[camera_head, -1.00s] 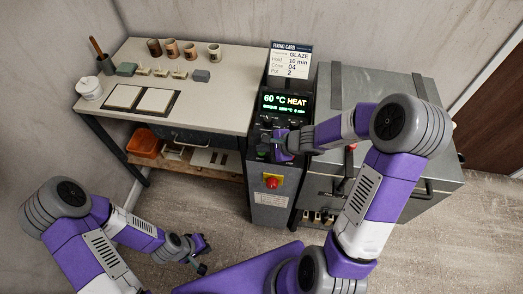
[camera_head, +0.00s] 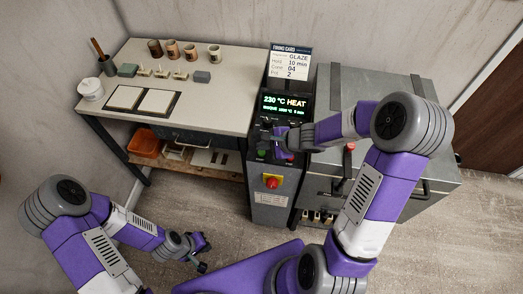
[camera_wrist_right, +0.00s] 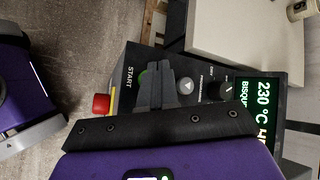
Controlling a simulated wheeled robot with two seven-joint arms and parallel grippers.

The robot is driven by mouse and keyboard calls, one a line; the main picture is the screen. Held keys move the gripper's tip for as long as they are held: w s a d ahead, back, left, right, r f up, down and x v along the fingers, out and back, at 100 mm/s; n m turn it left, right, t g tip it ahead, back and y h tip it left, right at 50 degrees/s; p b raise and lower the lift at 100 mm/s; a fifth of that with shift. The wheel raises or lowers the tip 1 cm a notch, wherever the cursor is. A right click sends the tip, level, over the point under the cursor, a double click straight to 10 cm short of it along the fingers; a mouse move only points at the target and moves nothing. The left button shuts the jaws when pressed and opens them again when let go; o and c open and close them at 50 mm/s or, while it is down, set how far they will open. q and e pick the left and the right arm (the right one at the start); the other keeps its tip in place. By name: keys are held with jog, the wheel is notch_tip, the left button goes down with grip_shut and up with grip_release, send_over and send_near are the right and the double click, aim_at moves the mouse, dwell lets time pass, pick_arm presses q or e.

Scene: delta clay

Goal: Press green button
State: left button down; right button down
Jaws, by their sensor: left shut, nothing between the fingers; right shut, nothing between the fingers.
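The green button (camera_wrist_right: 143,78) sits beside the word START on the dark control panel in the right wrist view, partly covered by my fingers. It also shows as a small green spot in the head view (camera_head: 261,154). My right gripper (camera_wrist_right: 164,72) is shut and empty, its fingertips over the panel close to the green button; I cannot tell if they touch it. In the head view the right gripper (camera_head: 268,142) is at the front of the controller. My left gripper (camera_head: 203,262) is shut and empty, low over the floor at the left.
The display (camera_head: 286,104) reads 230 °C HEAT and BISQUE. A red stop button (camera_head: 272,183) is below the panel. The kiln (camera_head: 375,100) stands right, a worktable (camera_head: 225,105) left.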

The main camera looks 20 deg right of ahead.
aim_at(264, 154)
notch_tip(264, 154, up, 5)
jog(key=p, duration=0.3)
jog(key=shift+p, duration=0.4)
jog(key=shift+f, duration=0.1)
jog(key=shift+s+a+f, duration=0.1)
jog(key=shift+s+f, duration=0.05)
jog(key=shift+f, duration=0.1)
jog(key=s+a+f+n+g+h, duration=0.1)
jog(key=s+a+f+n+g, duration=0.2)
jog(key=s+a+f+n, duration=0.2)
jog(key=s+a+f+n+g, duration=0.3)
jog(key=s+f+n, duration=0.8)
jog(key=f, duration=0.5)
jog(key=s+a, duration=0.1)
jog(key=s, duration=0.1)
jog(key=shift+s+a+h, duration=0.3)
jog(key=shift+a+h, duration=0.05)
jog(key=shift+h, duration=0.05)
